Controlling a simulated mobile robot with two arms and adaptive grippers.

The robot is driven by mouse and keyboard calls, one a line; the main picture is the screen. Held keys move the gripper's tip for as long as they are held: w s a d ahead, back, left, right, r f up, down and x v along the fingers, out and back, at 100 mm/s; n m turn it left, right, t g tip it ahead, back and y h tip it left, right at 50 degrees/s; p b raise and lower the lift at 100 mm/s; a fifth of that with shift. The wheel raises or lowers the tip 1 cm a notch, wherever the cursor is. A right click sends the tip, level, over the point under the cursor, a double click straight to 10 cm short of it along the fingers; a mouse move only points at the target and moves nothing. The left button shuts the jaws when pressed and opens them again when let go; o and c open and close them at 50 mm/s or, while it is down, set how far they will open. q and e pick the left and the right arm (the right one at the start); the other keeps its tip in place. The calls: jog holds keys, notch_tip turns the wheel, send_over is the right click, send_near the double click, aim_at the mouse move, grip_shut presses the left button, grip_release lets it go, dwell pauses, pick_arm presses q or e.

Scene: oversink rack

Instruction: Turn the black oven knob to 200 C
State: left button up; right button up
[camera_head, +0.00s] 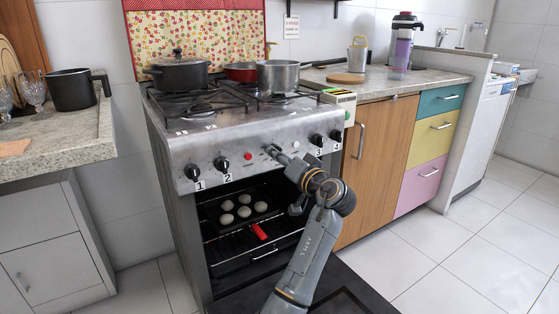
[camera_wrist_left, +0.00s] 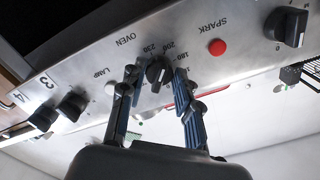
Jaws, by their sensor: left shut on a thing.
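The black oven knob (camera_wrist_left: 158,72) is on the metal control panel (camera_wrist_left: 240,70), between the two blue-padded fingers of my left gripper (camera_wrist_left: 157,85) in the left wrist view. The gripper is shut on it. The labels OVEN, 230, 200 and 180 show on the panel around it. I cannot tell exactly which number the knob points to. In the head view my left gripper (camera_head: 277,153) reaches the panel from below and hides most of the knob.
The red spark button (camera_head: 248,156) and white lamp button (camera_head: 296,144) flank the gripper. Black burner knobs (camera_head: 192,172) line the panel. Below, the oven is open, with round pale items on a tray (camera_head: 205,209) and a red-handled rack. Pots (camera_head: 278,75) stand on the stove.

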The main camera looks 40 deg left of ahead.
pick_arm(q)
jog(key=shift+f, duration=0.1)
dwell(0.3)
jog(key=o, duration=1.1)
jog(key=shift+d, duration=0.1)
jog(key=v, duration=1.2)
